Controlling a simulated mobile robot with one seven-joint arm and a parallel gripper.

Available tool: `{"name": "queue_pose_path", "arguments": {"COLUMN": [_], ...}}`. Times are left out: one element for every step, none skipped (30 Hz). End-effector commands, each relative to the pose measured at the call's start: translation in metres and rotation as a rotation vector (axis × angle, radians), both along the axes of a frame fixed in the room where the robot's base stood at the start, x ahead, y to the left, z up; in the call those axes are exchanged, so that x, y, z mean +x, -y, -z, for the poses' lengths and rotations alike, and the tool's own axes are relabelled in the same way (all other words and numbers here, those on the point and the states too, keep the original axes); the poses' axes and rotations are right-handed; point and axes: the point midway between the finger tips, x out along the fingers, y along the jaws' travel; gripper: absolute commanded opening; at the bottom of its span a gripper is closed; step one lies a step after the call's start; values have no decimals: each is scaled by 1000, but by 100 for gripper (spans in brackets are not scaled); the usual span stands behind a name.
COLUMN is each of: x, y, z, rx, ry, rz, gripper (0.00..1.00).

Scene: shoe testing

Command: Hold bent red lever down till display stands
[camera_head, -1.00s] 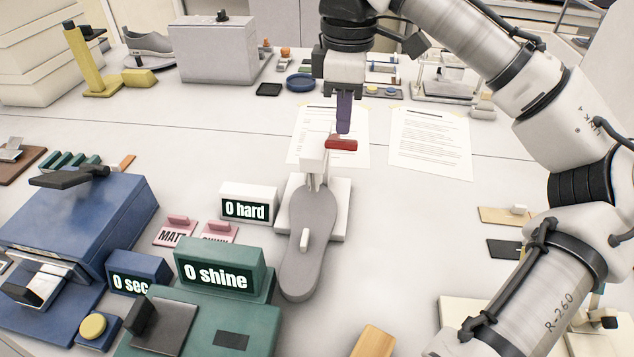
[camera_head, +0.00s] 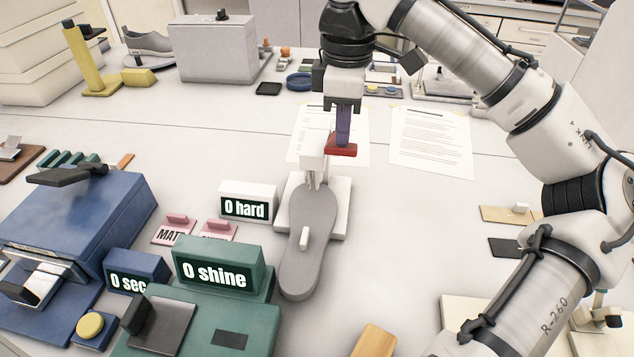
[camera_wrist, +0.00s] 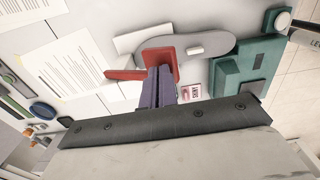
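The bent red lever (camera_head: 342,151) sticks out at the top of a white tester (camera_head: 338,222) that has a grey shoe sole (camera_head: 312,215) lying on it. My gripper (camera_head: 343,142) points down with its purple fingers together, and their tips appear to touch the lever's top from above. In the wrist view the fingers (camera_wrist: 159,80) overlap the lever's wide red end, and its thin arm (camera_wrist: 122,74) reaches left. No object shows between the fingers. The white display (camera_head: 244,208) left of the sole reads "0 hard".
A green device (camera_head: 218,268) reading "0 shine" and a blue device (camera_head: 80,215) with a "0 sec" display stand at the left. Pink tags (camera_head: 178,227) lie beside them. Paper sheets (camera_head: 430,140) lie behind the tester. The table right of the sole is mostly clear.

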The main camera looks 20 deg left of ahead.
Motion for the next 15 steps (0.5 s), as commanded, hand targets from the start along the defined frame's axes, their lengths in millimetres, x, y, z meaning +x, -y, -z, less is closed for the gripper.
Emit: {"name": "queue_pose_path", "arguments": {"x": [0,0,0,0,0,0,0,0,0,1,0,0,0,0,0], "y": [0,0,0,0,0,0,0,0,0,0,0,0,0,0,0], "z": [5,6,9,10,12,14,15,17,19,20,22,24,25,27,29], "rx": [0,0,0,0,-1,0,0,0,0,0,0,0,0,0,0], "ry": [-2,-2,-2,-2,-3,-2,-2,-2,-2,-1,-1,-1,-1,-2,-2], "rz": [0,0,0,0,1,1,1,1,1,1,1,1,1,0,0], "gripper": [0,0,0,0,0,0,0,0,0,0,0,0,0,0,0]}}
